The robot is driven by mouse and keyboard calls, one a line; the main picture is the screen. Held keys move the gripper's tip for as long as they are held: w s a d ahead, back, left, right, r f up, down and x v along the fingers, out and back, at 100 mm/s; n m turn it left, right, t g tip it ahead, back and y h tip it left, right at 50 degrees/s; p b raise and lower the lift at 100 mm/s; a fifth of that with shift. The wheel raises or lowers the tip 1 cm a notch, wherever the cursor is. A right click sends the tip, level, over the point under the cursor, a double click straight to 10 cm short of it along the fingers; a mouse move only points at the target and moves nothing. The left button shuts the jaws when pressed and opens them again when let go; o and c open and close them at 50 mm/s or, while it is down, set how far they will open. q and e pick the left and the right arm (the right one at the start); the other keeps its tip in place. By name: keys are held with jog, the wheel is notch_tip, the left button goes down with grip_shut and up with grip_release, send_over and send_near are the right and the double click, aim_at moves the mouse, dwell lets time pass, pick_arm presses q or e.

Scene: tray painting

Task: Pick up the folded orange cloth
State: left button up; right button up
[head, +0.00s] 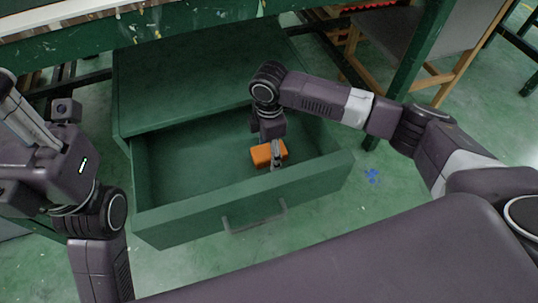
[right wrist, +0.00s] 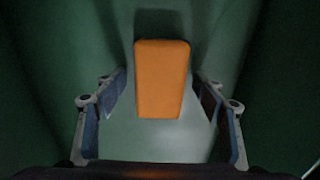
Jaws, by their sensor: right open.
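The folded orange cloth (head: 264,154) lies inside the open green drawer (head: 190,213), on its floor. In the right wrist view the cloth (right wrist: 162,80) is a smooth orange block just ahead of and between the fingers. My right gripper (head: 276,166) reaches down into the drawer at the cloth. In the right wrist view my right gripper (right wrist: 160,110) is open, with a finger on each side and a gap to the cloth. My left arm stands at the left of the head view; its fingertips are not clearly visible.
The drawer's front wall with its grey handle (head: 256,218) stands close in front of my right gripper. The green cabinet top (head: 190,75) is behind the opening. A paint-spattered table (head: 95,40) crosses above. The rest of the drawer looks empty.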

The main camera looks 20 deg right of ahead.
jog(key=shift+c, duration=0.5)
jog(key=c, duration=1.1)
jog(key=shift+r, duration=0.1)
